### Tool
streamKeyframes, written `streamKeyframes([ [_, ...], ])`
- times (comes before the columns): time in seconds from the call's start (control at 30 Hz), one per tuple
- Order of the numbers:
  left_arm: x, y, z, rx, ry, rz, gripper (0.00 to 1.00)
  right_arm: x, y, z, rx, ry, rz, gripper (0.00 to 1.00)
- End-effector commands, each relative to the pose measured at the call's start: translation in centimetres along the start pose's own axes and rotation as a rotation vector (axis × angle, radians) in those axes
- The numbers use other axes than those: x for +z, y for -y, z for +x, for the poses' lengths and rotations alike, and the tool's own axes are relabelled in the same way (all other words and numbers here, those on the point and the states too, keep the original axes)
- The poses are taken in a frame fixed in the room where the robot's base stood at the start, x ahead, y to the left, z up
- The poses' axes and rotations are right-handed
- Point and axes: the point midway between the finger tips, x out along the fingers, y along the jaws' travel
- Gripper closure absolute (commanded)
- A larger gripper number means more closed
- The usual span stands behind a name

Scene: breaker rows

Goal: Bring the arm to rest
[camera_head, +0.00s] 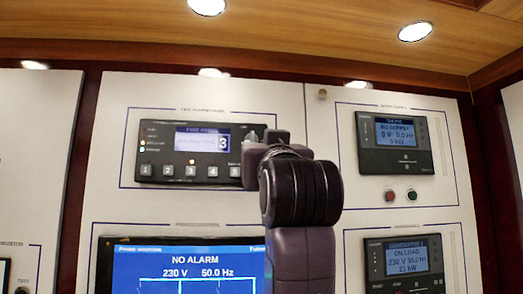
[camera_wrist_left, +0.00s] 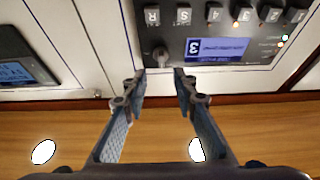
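My left arm rises from the bottom of the head view, its dark wrist in front of the upper panel. The left gripper (camera_wrist_left: 158,74) is open and empty in the left wrist view. Its two fingers are apart, with a dark knob (camera_wrist_left: 160,56) showing just beyond the gap between the tips. I cannot tell whether they touch the panel. In the head view the wrist hides most of the gripper at the right end of the dark control unit (camera_head: 190,155). My right gripper is not in view.
The control unit has numbered buttons and a small screen (camera_head: 203,139). A larger blue screen (camera_head: 185,262) sits below it. A wooden ceiling (camera_head: 280,35) with lamps is above.

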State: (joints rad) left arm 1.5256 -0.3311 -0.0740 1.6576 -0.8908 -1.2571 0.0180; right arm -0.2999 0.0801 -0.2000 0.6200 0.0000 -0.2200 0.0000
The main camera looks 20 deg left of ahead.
Motion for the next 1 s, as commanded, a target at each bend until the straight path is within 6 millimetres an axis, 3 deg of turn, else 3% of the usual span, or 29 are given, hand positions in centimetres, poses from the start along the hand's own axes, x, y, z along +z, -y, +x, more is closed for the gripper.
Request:
streamKeyframes([
  [0.2,0.0,0.1,-1.3,-0.001,0.0,-0.001,0.74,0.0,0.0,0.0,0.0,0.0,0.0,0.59],
  [0.73,0.4,0.0,-1.2,0.001,0.006,0.001,0.74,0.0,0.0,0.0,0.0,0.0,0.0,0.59],
  [0.87,4.3,-0.7,-0.5,0.019,0.057,0.015,0.74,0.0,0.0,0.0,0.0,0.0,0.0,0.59],
  [0.97,10.5,-1.5,0.0,0.05,0.135,0.037,0.74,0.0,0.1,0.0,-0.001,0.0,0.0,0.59],
  [1.0,13.5,-1.9,0.1,0.066,0.174,0.048,0.74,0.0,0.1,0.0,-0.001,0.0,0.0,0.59],
])
